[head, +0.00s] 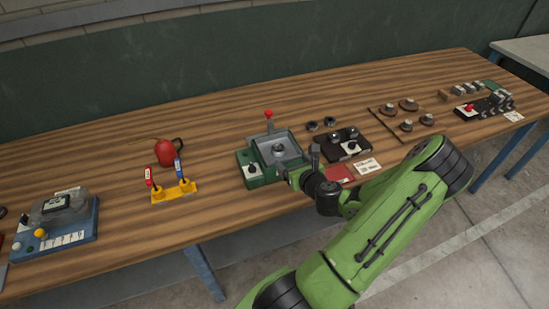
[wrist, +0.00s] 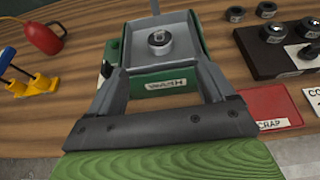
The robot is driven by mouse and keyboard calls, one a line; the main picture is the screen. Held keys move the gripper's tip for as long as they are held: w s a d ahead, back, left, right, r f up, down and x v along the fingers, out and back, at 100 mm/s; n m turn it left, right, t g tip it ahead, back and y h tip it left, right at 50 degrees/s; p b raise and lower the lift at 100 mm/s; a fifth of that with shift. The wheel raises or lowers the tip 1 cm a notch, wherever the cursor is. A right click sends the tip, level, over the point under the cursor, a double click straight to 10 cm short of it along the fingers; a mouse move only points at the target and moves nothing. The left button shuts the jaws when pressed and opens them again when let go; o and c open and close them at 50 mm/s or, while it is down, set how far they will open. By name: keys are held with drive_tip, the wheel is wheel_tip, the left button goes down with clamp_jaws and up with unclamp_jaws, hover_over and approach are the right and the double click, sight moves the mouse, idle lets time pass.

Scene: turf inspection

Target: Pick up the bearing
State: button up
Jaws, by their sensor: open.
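A dark ring-shaped bearing (head: 278,149) sits in the grey tray of the green wash station (head: 256,180). In the wrist view the bearing (wrist: 160,38) lies ahead of my gripper, around a small post or with a bright centre. My gripper (wrist: 158,78) is open and empty, its two fingers spread at the tray's near side, apart from the bearing. In the head view my gripper (head: 287,176) is at the tray's front right, partly hidden by my wrist. Two more dark rings (head: 321,124) lie on the table behind the black block (head: 342,143).
A red-knobbed lever (head: 268,116) rises behind the tray. A red scrap card (wrist: 268,108) and a white card (head: 368,166) lie to the right. A red oil can (head: 165,152) and a yellow stand (head: 174,192) are left. Gears (head: 408,104) lie farther right.

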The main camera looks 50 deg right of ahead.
sight(278, 147)
drive_tip(key=p+x, duration=0.1)
drive_tip(key=x, duration=1)
drive_tip(key=shift+w+d, duration=0.1)
drive_tip(key=shift+w, duration=0.3)
drive_tip(key=shift+s, duration=0.1)
drive_tip(key=shift+c, duration=0.7)
drive_tip(key=shift+r, duration=0.1)
drive_tip(key=c, duration=1.2)
wheel_tip(278, 147, up, 10)
drive_tip(key=p, duration=0.3)
